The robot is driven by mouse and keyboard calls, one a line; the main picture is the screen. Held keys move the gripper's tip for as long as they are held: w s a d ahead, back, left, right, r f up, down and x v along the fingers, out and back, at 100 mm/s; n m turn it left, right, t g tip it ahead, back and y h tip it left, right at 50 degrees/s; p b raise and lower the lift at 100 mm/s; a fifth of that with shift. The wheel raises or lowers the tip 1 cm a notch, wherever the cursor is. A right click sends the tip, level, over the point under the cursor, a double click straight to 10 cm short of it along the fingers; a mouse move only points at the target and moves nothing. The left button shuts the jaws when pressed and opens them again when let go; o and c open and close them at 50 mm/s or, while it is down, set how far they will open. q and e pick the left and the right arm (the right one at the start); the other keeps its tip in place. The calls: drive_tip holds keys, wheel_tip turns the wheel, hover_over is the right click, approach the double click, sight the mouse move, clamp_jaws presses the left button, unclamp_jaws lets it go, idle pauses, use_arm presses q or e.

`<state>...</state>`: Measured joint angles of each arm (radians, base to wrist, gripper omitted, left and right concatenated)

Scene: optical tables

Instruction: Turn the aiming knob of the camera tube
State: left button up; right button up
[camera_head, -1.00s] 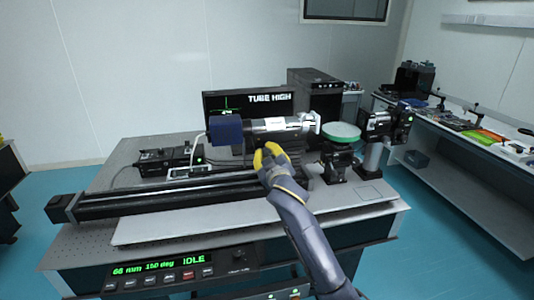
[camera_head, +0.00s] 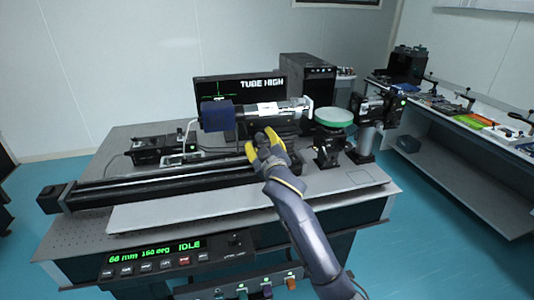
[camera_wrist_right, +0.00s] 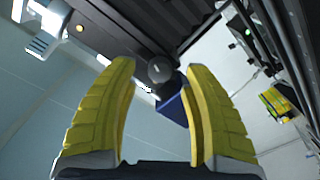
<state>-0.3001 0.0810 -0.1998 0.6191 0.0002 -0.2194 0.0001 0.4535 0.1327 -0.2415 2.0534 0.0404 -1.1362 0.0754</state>
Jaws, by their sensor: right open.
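The camera tube (camera_head: 262,111) is a dark cylinder with a blue block at its left end and a pale label, mounted across the bench. In the right wrist view, a small round dark knob (camera_wrist_right: 160,72) shows under a dark body, between the yellow fingertips; I take it for the aiming knob. My right gripper (camera_head: 261,143) is open, just below and in front of the tube. Its two yellow fingers (camera_wrist_right: 158,85) stand on either side of the knob; I cannot tell whether they touch it. The knob is not distinct in the head view. My left gripper is not in view.
A monitor (camera_head: 210,87) behind the tube reads "TUBE HIGH". A long black rail (camera_head: 150,185) runs along the bench's front left. A control panel (camera_head: 152,257) reads "IDLE". A side bench (camera_head: 455,165) is at right.

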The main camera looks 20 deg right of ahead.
drive_tip(key=s, duration=0.9)
drive_tip(key=shift+s+a, duration=0.2)
drive_tip(key=shift+a, duration=0.1)
